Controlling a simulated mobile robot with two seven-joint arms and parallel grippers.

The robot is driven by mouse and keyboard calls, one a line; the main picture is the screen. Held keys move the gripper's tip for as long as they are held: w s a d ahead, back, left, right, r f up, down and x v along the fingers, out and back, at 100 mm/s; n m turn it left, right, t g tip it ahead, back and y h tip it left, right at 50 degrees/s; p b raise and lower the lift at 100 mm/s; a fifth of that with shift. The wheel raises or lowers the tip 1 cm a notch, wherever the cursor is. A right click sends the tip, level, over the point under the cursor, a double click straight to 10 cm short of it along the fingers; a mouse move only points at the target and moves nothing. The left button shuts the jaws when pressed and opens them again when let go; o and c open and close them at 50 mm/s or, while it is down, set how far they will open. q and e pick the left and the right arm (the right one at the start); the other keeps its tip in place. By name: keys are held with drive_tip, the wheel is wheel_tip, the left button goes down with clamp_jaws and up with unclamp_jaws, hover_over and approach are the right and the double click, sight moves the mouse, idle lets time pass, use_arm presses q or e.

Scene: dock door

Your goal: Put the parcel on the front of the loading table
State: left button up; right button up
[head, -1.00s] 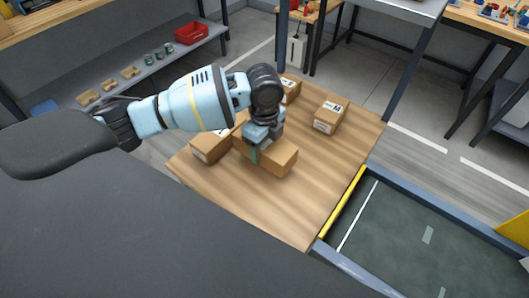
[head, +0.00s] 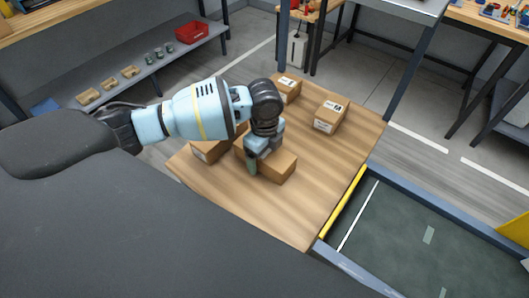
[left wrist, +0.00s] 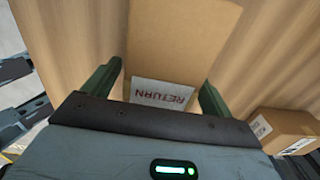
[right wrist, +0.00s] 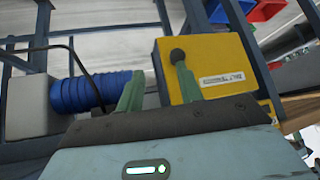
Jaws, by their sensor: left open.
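The loading table (head: 320,190) has a wooden top. A brown cardboard parcel (head: 279,167) lies on it near the middle, partly hidden by my left gripper. My left gripper (head: 252,160) is low at this parcel. In the left wrist view, its green fingers (left wrist: 158,85) stand apart on either side of the parcel (left wrist: 180,40), which has a white label reading RETURN. Contact with the fingers is unclear. My right gripper (right wrist: 160,72) shows only in its wrist view, with its fingers apart and nothing clearly between them.
Other cartons stand on the table: one at left (head: 205,151), one at back (head: 290,88), one at back right (head: 330,117). A yellow edge (head: 343,203) borders the table's right side. The table's lower right is bare. A shelf (head: 150,70) with a red bin (head: 192,33) stands at back left.

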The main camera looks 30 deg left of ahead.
use_arm(q)
wheel_tip(320, 180, up, 11)
drive_tip(key=shift+r+p, duration=0.15)
drive_tip(key=shift+p, duration=0.4)
drive_tip(key=shift+r, duration=0.5)
use_arm(e)
drive_tip(key=shift+w+r, duration=0.45)
drive_tip(key=shift+r, duration=0.3)
drive_tip(key=shift+d, duration=0.1)
